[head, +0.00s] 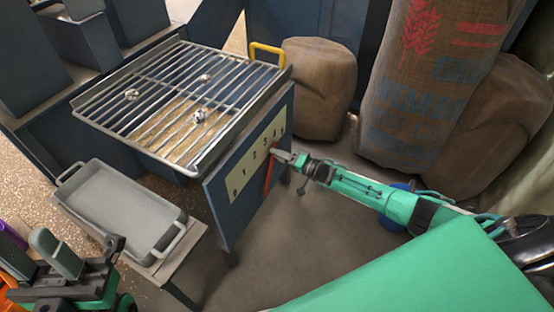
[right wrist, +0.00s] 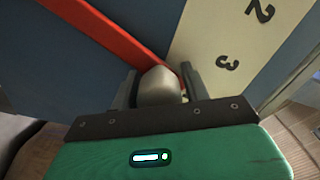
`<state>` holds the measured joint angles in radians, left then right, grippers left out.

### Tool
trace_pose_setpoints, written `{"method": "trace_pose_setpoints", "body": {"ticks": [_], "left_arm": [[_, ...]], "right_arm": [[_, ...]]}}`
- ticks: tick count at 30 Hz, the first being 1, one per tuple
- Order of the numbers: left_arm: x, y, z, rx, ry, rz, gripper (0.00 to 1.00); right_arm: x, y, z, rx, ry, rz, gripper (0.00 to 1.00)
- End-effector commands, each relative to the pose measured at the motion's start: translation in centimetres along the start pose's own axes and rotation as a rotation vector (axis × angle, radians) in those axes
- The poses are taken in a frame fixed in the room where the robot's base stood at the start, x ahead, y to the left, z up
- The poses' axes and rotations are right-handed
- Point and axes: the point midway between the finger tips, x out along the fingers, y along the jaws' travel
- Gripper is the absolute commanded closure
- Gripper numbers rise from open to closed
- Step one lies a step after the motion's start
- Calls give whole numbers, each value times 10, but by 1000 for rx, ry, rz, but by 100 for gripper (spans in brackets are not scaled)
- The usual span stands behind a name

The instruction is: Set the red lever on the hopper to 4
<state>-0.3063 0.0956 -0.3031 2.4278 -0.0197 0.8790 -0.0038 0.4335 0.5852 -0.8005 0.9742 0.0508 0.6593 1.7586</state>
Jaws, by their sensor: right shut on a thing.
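The red lever (head: 267,178) is on the side panel of the hopper (head: 236,172), below a cream number scale (head: 238,179). In the right wrist view the lever (right wrist: 100,32) runs from the upper left to a pale grey knob (right wrist: 160,87). My right gripper (head: 283,156) is shut on this knob, with a finger on each side; it also fills the lower right wrist view (right wrist: 158,90). The 2 and 3 show beside it there. My left gripper (head: 75,258) is at the lower left, away from the hopper.
A grate (head: 185,95) with several small lumps covers the hopper, with a yellow handle (head: 267,48) at its back corner. A grey tray (head: 120,205) sits on a stand at left. Sacks (head: 320,85) stand behind my right arm. Floor is clear before the panel.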

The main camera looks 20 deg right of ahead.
Motion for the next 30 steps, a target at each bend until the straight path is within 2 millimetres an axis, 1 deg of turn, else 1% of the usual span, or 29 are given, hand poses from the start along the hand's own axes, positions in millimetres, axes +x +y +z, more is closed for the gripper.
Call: {"method": "trace_pose_setpoints", "body": {"ticks": [1,16,17,18,26,30], "left_arm": [[0,0,0,0,3,1,62],[1,0,0,-1,5,1,62],[1,0,0,-1,5,1,62],[1,0,0,-1,6,1,62],[2,0,-1,-1,8,1,62],[5,0,-2,0,10,1,62]], "right_arm": [[0,2,5,20,-7,-4,94],[1,2,5,38,-9,-5,94],[1,2,5,38,-9,-5,47],[1,2,5,38,-9,-5,40],[0,2,1,31,-5,-2,40],[-9,3,0,29,-4,1,40]]}}
